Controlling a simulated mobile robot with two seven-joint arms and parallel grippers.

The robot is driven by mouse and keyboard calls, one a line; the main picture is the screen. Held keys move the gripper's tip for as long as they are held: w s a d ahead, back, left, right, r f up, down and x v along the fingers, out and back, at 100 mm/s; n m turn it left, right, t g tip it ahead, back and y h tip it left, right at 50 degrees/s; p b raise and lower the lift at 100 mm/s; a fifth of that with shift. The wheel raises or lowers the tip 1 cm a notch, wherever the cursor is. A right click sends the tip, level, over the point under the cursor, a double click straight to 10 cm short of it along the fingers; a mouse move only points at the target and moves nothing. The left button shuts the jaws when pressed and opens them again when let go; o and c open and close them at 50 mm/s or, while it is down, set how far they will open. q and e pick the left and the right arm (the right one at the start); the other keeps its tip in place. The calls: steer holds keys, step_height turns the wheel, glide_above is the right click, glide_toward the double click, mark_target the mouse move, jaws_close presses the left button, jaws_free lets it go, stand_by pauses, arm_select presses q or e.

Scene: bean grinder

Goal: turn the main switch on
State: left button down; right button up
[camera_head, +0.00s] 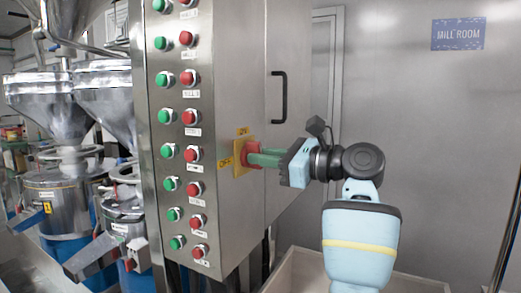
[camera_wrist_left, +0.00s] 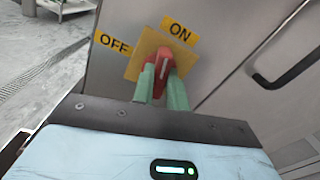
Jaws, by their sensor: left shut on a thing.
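The main switch is a red knob (camera_head: 252,147) on a yellow plate (camera_head: 238,169) on the side of the steel cabinet. In the left wrist view the red knob (camera_wrist_left: 165,58) shows with a white line on it. An OFF label (camera_wrist_left: 112,43) is at the plate's left and an ON label (camera_wrist_left: 180,33) at its top. The white line points up and slightly right, nearer ON than OFF; its exact angle is unclear. My left gripper (camera_head: 262,159) is shut on the knob, its green fingers (camera_wrist_left: 162,82) on either side. My right gripper is not in view.
Rows of green and red buttons (camera_head: 190,117) cover the cabinet's front face. A black door handle (camera_head: 279,97) is above the switch. A pale bin (camera_head: 288,272) stands below. Steel mills (camera_head: 60,190) stand at the left. A MILL ROOM sign (camera_head: 458,34) hangs on the wall.

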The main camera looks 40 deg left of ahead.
arm_select(q)
steer(key=m+p, duration=0.1)
steer(key=m, duration=0.2)
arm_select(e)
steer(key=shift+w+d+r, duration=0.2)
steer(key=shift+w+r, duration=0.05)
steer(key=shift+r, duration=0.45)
arm_select(q)
steer(key=shift+w, duration=0.1)
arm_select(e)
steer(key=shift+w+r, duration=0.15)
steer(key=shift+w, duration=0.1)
arm_select(q)
steer(key=c, duration=1.4)
jaws_free()
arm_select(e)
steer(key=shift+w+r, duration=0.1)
arm_select(q)
steer(key=shift+d, duration=0.15)
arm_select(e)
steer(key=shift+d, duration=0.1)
